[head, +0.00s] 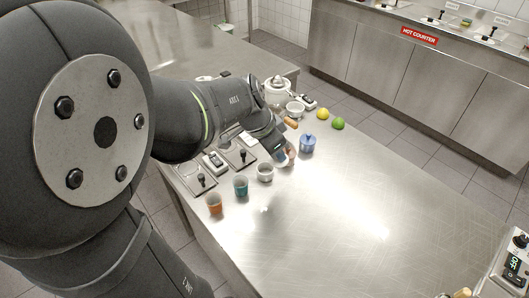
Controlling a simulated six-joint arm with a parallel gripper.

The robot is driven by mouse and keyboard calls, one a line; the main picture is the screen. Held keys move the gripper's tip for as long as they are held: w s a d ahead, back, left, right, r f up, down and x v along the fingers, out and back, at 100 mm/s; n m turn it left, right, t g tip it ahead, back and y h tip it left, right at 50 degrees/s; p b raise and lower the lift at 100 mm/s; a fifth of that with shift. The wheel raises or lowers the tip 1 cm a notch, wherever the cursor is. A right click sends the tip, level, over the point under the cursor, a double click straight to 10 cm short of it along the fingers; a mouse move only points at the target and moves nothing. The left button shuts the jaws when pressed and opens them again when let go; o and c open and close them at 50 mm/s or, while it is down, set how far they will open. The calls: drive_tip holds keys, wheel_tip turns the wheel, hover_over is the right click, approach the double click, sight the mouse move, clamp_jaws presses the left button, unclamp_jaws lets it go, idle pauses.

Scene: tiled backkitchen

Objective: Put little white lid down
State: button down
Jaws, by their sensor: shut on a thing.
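My gripper (279,152) is low over the steel counter, near its left edge. It is shut on a small pale thing (281,161), which looks like the little white lid. The arm and fingers hide part of it, and I cannot tell whether it touches the counter. A blue lidded jar (307,144) stands just right of the gripper. A small reddish cup (292,154) is close beside the fingertips, partly hidden. A white bowl (265,173) stands to the left and nearer.
A teal cup (240,186) and an orange cup (214,204) stand at the near left. A white pot (277,92), a yellow fruit (323,113) and a green fruit (338,123) are farther back. The steel counter (370,200) is clear to the right.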

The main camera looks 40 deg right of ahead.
drive_tip(key=s+r, duration=0.4)
drive_tip(key=s, duration=0.2)
drive_tip(key=w+d+f+n+t, duration=0.1)
drive_tip(key=w+d+n+t, duration=0.1)
drive_tip(key=w+d+n, duration=0.3)
drive_tip(key=w+d+f+n+t, duration=0.2)
drive_tip(key=w+d+n, duration=0.15)
drive_tip(key=d, duration=0.45)
drive_tip(key=shift+n+y, duration=0.25)
drive_tip(key=shift+y, duration=0.15)
drive_tip(key=w+f, duration=0.2)
drive_tip(key=w, duration=0.1)
drive_tip(key=w+f, duration=0.2)
drive_tip(key=w, duration=0.2)
drive_tip(key=w+a+f, duration=0.1)
drive_tip(key=w+f, duration=0.1)
drive_tip(key=w, duration=0.1)
drive_tip(key=shift+w+f, duration=0.3)
drive_tip(key=shift+w, duration=0.05)
drive_tip(key=shift+f, duration=2)
drive_tip(key=shift+f, duration=0.1)
drive_tip(key=c, duration=1.8)
unclamp_jaws()
drive_tip(key=shift+f, duration=0.1)
drive_tip(key=shift+c, duration=0.2)
drive_tip(key=o, duration=0.4)
drive_tip(key=shift+o, duration=0.2)
